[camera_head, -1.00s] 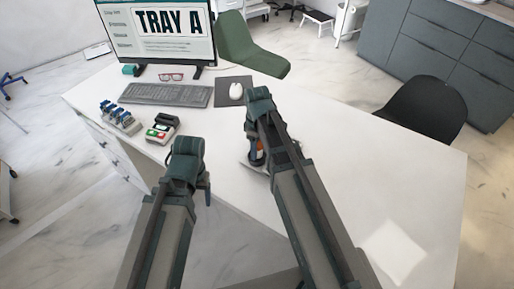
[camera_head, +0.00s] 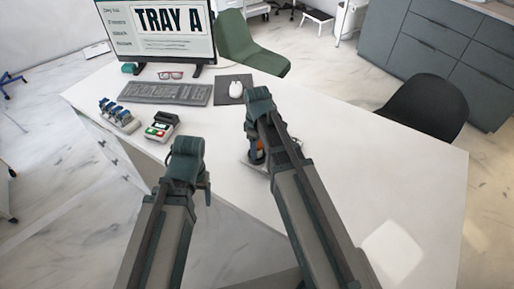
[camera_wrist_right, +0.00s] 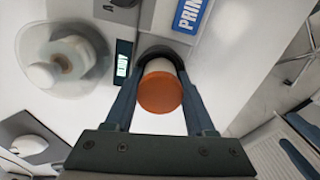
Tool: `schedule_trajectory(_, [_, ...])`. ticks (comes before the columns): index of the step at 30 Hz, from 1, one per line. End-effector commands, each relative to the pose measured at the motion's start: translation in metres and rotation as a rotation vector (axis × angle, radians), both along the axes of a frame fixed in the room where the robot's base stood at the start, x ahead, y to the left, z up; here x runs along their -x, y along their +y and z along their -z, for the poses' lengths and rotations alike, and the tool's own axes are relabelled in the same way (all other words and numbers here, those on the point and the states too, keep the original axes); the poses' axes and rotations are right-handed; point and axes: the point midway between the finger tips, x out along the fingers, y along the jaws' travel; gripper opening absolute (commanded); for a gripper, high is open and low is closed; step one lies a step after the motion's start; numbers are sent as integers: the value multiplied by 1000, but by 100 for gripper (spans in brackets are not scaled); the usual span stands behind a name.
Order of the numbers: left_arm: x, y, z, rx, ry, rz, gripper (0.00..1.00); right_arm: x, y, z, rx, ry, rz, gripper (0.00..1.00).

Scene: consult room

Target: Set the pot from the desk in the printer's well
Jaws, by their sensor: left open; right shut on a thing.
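The pot has an orange round lid (camera_wrist_right: 160,92) and shows in the right wrist view between the fingers of my right gripper (camera_wrist_right: 160,78), which is shut on it. Behind the pot is the light printer (camera_wrist_right: 215,65), with a dark round opening, the well (camera_wrist_right: 158,51). The pot lines up with the well, but I cannot tell how deep it sits. In the head view my right arm hides most of the printer; a bit of orange pot (camera_head: 261,146) shows beside it. My left gripper (camera_head: 188,158) is open and empty above the desk's front edge.
The white desk (camera_head: 390,175) is clear on the right. The keyboard (camera_head: 170,94), mouse (camera_head: 236,89) and monitor (camera_head: 157,30) are farther back. A black chair (camera_head: 425,108) stands beyond.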

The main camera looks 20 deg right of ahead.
Motion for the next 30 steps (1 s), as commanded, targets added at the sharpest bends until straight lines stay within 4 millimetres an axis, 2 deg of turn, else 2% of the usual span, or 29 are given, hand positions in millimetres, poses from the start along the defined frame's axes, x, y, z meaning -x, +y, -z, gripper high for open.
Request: schedule_trajectory(30, [0, 0, 13, 0, 0, 0, 71, 5, 1, 13, -2, 5, -2, 2])
